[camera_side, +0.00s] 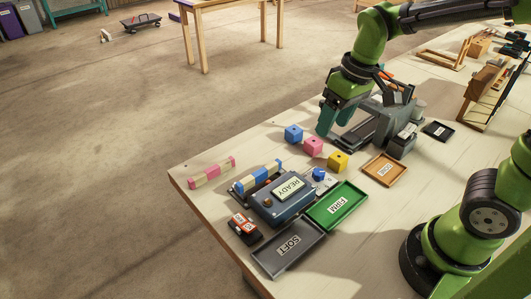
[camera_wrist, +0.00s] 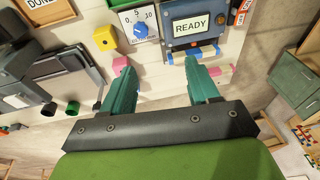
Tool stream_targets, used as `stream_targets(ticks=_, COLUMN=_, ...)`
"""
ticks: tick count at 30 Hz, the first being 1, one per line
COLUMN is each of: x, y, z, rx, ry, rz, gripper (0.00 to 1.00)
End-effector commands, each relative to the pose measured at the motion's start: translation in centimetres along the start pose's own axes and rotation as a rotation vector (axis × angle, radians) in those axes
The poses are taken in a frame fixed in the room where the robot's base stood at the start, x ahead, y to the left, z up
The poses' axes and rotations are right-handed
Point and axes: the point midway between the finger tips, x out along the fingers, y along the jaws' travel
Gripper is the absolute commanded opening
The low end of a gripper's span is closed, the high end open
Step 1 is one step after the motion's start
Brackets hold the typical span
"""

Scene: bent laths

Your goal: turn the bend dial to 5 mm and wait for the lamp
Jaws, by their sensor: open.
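The bend dial (camera_wrist: 141,30) is a blue knob on a white plate marked 0, 5 and 10, in the wrist view's upper middle. Its pointer is too small to read surely. The dial also shows in the side view (camera_side: 319,174), beside the blue bending device (camera_side: 272,205). The device's screen (camera_wrist: 191,25) reads READY. A small round orange-brown spot on the device (camera_side: 267,203) may be the lamp; whether it is lit I cannot tell. My gripper (camera_wrist: 158,70) is open and empty, with teal fingers apart. In the side view my gripper (camera_side: 327,118) hangs behind the dial, apart from it.
Trays marked FIRM (camera_side: 350,199), SOFT (camera_side: 276,262) and DONE (camera_side: 372,172) lie nearby. A pink-and-cream lath (camera_side: 212,172) lies near the table edge.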

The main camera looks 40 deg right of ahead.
Motion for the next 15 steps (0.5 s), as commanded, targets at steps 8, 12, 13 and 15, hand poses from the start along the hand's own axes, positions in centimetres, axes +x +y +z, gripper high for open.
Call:
stream_targets(ticks=8, x=1.2, y=2.1, z=-3.2, rx=-0.332, ry=-0.188, rz=0.085, gripper=0.60)
stream_targets(ticks=12, x=1.4, y=2.1, z=-2.8, rx=-0.384, ry=-0.206, rz=0.076, gripper=0.60)
stream_targets(ticks=13, x=1.6, y=2.2, z=-2.8, rx=-0.387, ry=-0.207, rz=0.075, gripper=0.60)
stream_targets(ticks=15, x=2.4, y=2.3, z=-2.6, rx=-0.388, ry=-0.208, rz=0.076, gripper=0.60)
